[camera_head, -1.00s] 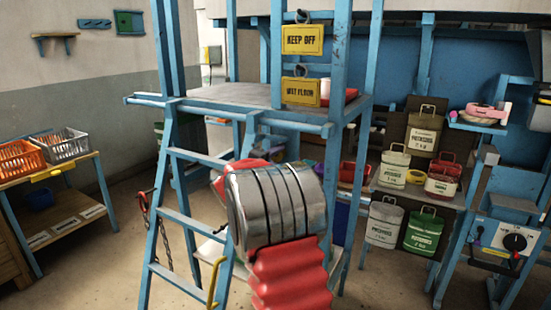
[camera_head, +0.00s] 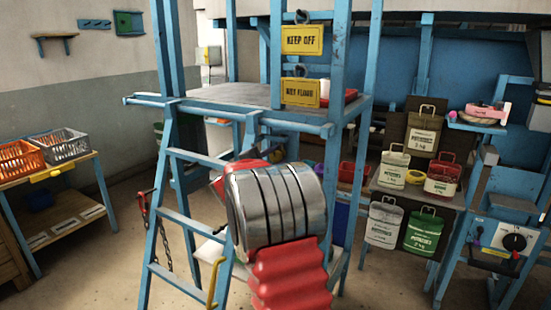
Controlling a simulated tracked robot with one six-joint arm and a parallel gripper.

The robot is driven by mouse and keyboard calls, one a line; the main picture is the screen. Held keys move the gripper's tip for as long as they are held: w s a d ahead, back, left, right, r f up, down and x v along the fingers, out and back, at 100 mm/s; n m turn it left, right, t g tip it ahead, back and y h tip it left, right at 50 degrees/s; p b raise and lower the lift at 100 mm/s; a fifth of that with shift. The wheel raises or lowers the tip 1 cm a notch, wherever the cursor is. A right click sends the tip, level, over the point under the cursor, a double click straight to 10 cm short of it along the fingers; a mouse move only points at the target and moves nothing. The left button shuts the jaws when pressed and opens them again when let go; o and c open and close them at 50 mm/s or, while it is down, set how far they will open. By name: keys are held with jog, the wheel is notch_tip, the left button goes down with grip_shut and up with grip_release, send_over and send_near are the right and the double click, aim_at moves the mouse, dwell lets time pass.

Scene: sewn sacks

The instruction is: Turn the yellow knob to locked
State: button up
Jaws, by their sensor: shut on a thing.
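I cannot make out a yellow knob for certain. A white control panel (camera_head: 490,238) at the right edge carries a round black knob (camera_head: 514,242). A thin yellow strip shows low on this panel, too small to tell what it is. My arm fills the lower middle as a banded metal cylinder with red ribbed bellows below and a red part behind. My gripper's fingers do not show; the arm hides what lies behind it.
A blue frame with a ladder (camera_head: 185,215) and platform (camera_head: 235,95) stands around and behind my arm. Potato sacks (camera_head: 424,230) hang on a rack between my arm and the panel. Crates (camera_head: 66,145) sit on a left table. Floor shows clear at the left.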

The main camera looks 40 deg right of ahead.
jog(key=shift+f, duration=0.25)
jog(key=o, duration=1)
jog(key=shift+r, duration=0.1)
jog(key=shift+o, duration=0.2)
jog(key=shift+a, duration=0.1)
jog(key=v, duration=1.3)
jog(key=shift+a, duration=0.3)
